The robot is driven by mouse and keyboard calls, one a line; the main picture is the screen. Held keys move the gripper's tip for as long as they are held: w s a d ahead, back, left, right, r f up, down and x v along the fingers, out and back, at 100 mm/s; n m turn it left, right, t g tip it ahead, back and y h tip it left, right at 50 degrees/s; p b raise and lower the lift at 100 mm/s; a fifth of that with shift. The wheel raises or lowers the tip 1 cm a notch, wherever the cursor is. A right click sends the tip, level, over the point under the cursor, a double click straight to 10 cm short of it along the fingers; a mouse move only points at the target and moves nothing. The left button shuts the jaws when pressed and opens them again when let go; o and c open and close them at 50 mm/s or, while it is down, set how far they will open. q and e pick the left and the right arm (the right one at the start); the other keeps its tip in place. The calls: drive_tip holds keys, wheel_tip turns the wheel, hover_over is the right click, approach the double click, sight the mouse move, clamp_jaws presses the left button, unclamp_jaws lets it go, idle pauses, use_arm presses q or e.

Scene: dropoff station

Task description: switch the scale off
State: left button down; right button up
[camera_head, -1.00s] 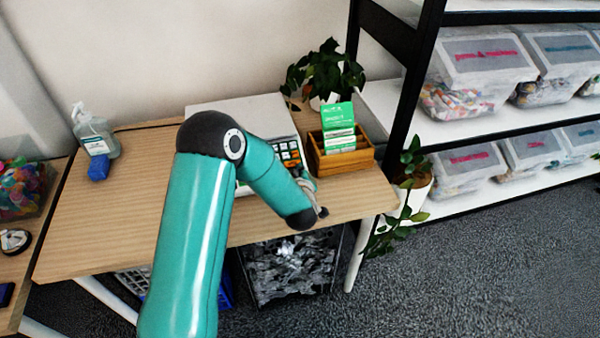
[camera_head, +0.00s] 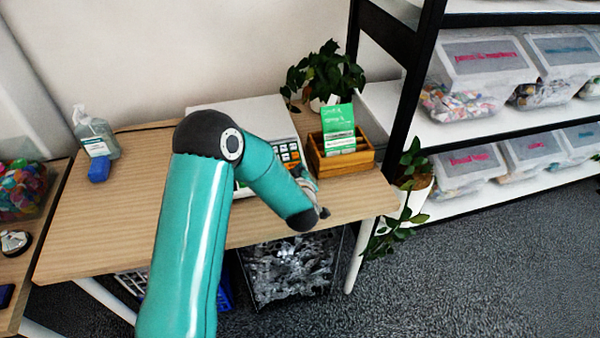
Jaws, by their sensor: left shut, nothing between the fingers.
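The scale (camera_head: 262,116) is a white, flat-topped device on the wooden table. Part of its keypad (camera_head: 289,152) with dark and orange keys shows at its right front. My left arm crosses in front of it and hides much of its front, including any display. My left gripper (camera_head: 312,187) is at the arm's end, close to the scale's right front, mostly hidden behind my wrist. It is shut and holds nothing. I cannot tell whether it touches the scale. My right gripper is not in view.
A wooden box (camera_head: 341,158) with green-and-white cards stands right of the scale, close to my gripper. A potted plant (camera_head: 325,75) is behind it. A sanitizer bottle (camera_head: 95,132) and blue block (camera_head: 99,168) are at left. The table's left part (camera_head: 110,225) is clear.

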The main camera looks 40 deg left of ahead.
use_arm(q)
drive_tip(key=shift+r, duration=0.15)
drive_tip(key=r, duration=0.1)
drive_tip(key=s+d+r+p, duration=0.1)
drive_tip(key=r, duration=0.1)
drive_tip(key=r+p, duration=0.1)
drive_tip(key=shift+s+d+r, duration=0.15)
drive_tip(key=shift+d+r, duration=0.05)
drive_tip(key=shift+d, duration=0.1)
idle(0.3)
idle(0.7)
